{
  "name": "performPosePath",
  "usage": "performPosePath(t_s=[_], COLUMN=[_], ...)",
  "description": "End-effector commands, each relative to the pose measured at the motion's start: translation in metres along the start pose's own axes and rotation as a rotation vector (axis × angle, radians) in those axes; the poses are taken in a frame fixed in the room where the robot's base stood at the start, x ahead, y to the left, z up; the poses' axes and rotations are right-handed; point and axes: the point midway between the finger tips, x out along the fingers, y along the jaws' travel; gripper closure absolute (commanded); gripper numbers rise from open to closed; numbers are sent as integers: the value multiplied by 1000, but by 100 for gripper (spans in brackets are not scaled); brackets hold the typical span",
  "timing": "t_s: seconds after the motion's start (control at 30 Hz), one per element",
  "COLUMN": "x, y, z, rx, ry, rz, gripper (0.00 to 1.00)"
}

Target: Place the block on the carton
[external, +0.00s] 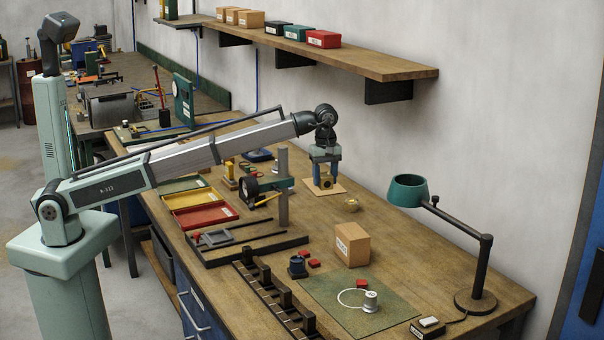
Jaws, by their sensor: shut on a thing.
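My gripper (326,177) points down over the far part of the workbench, beside the drill stand. Its two blue fingers are shut on a small brass block (326,182) with a dark hole in its face. The block is at or just above a tan board (337,189); I cannot tell whether it touches. The carton (352,244), a tan cardboard box with a white label, stands upright nearer the camera, to the right of my gripper. Its top looks flat and bare.
A small brass piece (351,205) lies between board and carton. The drill stand (283,190) rises left of my gripper. A teal lamp (408,190) overhangs the bench at right. A green mat (395,312) with a white spool (370,301) lies in front of the carton.

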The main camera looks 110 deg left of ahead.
Motion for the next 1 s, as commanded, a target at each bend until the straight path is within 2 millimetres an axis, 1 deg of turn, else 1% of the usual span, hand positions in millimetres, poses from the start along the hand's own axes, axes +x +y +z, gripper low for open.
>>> performPosePath(t_s=[0.03,0.1,0.2,0.3,0.4,0.6,0.67,0.87,0.97,1.0], x=[-14,-33,-61,-84,-104,-134,-130,-130,-131,-131], y=[2,2,3,2,2,2,3,7,9,10], z=[0,0,0,0,0,0,13,51,78,91], rx=[0,0,0,0,0,0,-8,-39,-61,-71], ry=[0,0,-1,0,0,0,0,0,0,0], rz=[3,4,4,4,3,2,0,0,1,1], gripper=[100,100,100,100,100,100,100,100,100,100])
